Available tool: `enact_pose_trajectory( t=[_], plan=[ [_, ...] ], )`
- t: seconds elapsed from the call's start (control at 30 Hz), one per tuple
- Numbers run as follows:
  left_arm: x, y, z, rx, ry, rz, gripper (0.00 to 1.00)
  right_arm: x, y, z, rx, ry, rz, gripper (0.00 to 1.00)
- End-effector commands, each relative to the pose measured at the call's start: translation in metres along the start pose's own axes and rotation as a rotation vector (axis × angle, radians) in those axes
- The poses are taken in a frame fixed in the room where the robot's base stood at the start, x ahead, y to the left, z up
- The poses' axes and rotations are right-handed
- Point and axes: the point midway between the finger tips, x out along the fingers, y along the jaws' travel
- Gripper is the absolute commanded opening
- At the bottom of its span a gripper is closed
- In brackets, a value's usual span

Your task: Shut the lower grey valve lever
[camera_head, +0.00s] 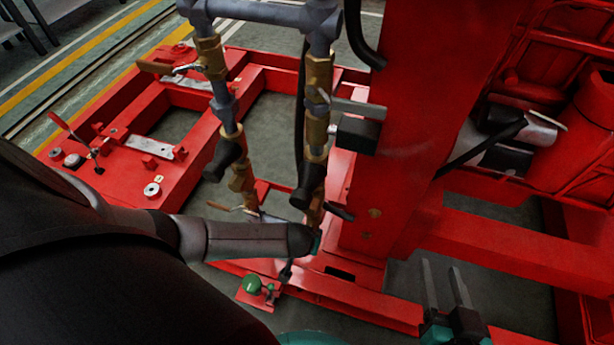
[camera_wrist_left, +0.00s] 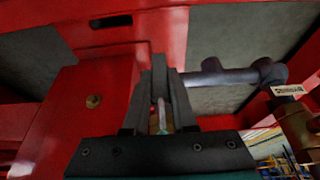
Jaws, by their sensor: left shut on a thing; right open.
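The right-hand pipe (camera_head: 313,185) runs down beside the red post, with brass fittings. A short dark-grey piece (camera_head: 340,211) sticks out at its lower end, where the lower grey valve lever sits; I cannot tell lever from fingertip there. My left arm reaches in from the left, and its hand is mostly hidden behind its own link at the pipe's foot. In the left wrist view my left gripper (camera_wrist_left: 159,92) is shut on a thin pale piece (camera_wrist_left: 162,117), apparently the lower lever, largely hidden by the fingers. My right gripper (camera_head: 446,287) is open and empty.
An upper grey lever (camera_head: 358,108) and a black box (camera_head: 357,135) stand beside the pipe. Orange-handled levers (camera_head: 155,67) (camera_head: 225,207) sit on the left pipe. The red post (camera_head: 412,120) and red base frame (camera_head: 345,293) close in on the right and below.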

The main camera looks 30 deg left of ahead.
Motion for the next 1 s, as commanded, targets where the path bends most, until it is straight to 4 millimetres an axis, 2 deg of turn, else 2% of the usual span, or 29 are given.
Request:
enact_pose_trajectory(
  t=[0.03,0.13,1.0],
  plan=[
    [0.0000,0.0000,0.0001,0.000,0.000,0.000,0.10,0.0000,0.0000,0.0000,0.000,0.000,0.000,0.50],
    [0.0000,0.0000,0.0001,0.000,0.000,0.000,0.00,0.0001,0.0000,0.0000,0.000,0.000,0.000,0.50],
    [0.0000,-0.0002,0.0003,0.000,-0.001,0.000,0.00,0.0002,0.0000,-0.0001,-0.001,0.000,0.000,0.50]
  ],
)
